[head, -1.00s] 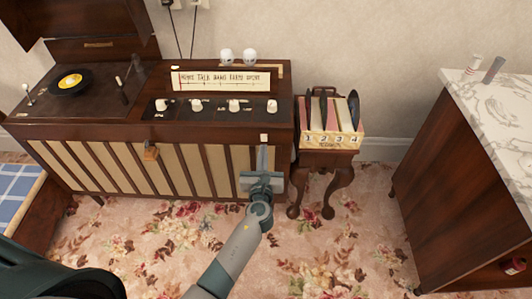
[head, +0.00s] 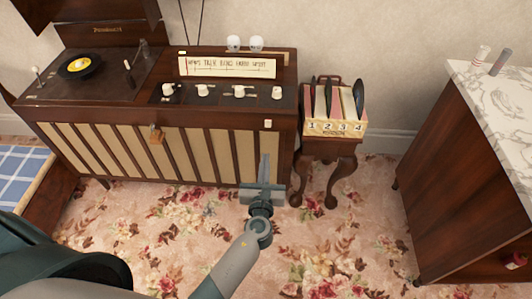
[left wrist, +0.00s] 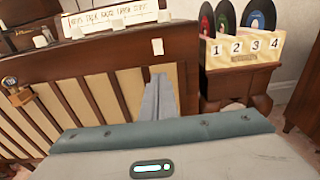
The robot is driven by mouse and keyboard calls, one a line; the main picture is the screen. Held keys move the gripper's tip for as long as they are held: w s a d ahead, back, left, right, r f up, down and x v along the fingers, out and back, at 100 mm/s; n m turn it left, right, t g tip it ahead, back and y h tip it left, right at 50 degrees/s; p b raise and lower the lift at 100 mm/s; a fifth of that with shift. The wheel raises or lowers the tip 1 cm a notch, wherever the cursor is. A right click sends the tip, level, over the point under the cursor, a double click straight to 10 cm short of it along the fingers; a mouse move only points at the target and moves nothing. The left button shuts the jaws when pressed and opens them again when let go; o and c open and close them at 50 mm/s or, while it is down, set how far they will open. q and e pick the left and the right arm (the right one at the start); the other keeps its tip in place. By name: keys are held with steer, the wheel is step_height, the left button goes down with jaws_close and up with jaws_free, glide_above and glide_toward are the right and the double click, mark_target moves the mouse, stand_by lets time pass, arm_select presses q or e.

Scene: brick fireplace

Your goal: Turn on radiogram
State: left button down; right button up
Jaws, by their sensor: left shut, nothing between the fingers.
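The radiogram (head: 170,115) is a long dark wood cabinet with cream slatted panels, a turntable at left and a lettered dial (head: 228,67). White knobs (head: 238,91) line its top front. A small white switch (head: 268,123) sits at the upper right of its front; it also shows in the left wrist view (left wrist: 157,46). My left gripper (head: 264,160) is shut and empty in front of the cabinet, its tips below the switch and apart from it. Its fingers show in the left wrist view (left wrist: 157,80). My right gripper is out of view.
A small wooden table (head: 325,148) with a numbered record holder (head: 335,129) stands right of the radiogram. A marble-topped cabinet (head: 460,170) is at far right. Flowered carpet (head: 330,235) lies open between.

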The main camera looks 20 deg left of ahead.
arm_select(q)
steer(key=v, duration=0.3)
steer(key=shift+f, duration=0.3)
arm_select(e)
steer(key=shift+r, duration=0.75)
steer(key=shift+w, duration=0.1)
